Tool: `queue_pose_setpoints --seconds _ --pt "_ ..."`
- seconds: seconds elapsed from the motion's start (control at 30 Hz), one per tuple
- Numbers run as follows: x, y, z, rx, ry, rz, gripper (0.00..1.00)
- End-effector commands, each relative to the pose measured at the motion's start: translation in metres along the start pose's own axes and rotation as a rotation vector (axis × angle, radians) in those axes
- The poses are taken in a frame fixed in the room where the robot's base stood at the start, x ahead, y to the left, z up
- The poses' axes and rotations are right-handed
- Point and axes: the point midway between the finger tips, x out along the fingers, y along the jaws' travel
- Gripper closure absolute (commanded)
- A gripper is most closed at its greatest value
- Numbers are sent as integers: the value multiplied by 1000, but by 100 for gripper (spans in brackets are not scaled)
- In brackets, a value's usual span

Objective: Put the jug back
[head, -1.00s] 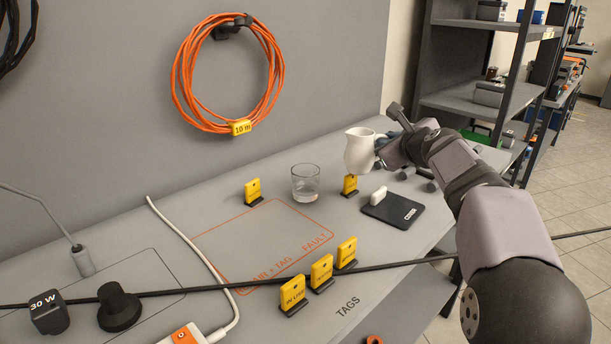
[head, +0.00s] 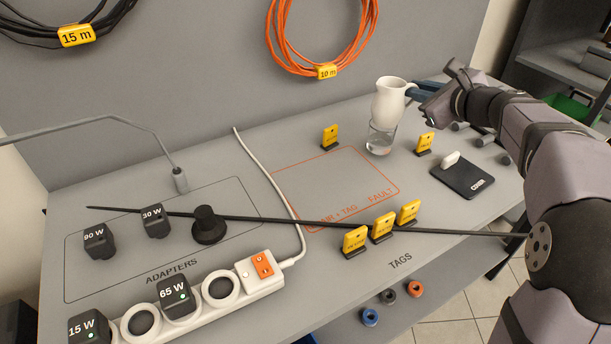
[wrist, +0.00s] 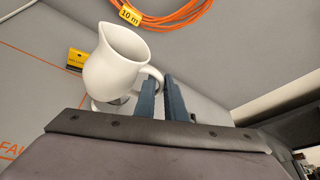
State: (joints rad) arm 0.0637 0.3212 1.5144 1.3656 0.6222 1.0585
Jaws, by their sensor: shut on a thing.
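The white jug (head: 389,103) is upright in the air above the back of the bench, in front of the grey wall. In the wrist view the jug (wrist: 112,62) shows its open mouth, and its handle lies between the two blue fingers. My gripper (head: 416,90) is shut on the handle from the right; its fingers also show in the wrist view (wrist: 161,92). A clear glass (head: 380,140) with some clear liquid stands on the bench. The jug's base overlaps the glass's rim in the head view; I cannot tell whether they touch.
Yellow tags (head: 331,137) stand around the orange-outlined area (head: 335,185), one of them (head: 425,143) just right of the glass. A dark pad (head: 464,180) with a white item (head: 450,159) lies at the right. A long black rod (head: 300,221) crosses the bench.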

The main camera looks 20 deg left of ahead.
Motion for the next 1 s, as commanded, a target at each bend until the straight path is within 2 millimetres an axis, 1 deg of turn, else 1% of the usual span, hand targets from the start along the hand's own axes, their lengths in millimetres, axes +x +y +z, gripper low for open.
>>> queue_pose_setpoints --seconds 0.03,0.07,0.1,0.13,0.2,0.27,0.3,0.4,0.5,0.6,0.73,0.83,1.0 --pt "1 8 20 -15 -30 52 100" --pt "3 17 26 -28 -49 83 100" --pt "9 32 26 -44 -73 133 100" --pt "13 43 27 -56 -97 169 100" --pt "19 70 35 -96 -153 262 100" --pt "22 92 43 -129 -200 340 100" --pt "23 106 48 -150 -232 390 100" --pt "21 138 64 -201 -303 506 100" --pt "17 164 80 -243 -363 603 100" --pt "11 183 92 -274 -408 678 100" --pt "5 200 104 -301 -448 744 100" --pt "1 206 110 -313 -465 772 100" --pt "-1 211 112 -321 -476 791 100"
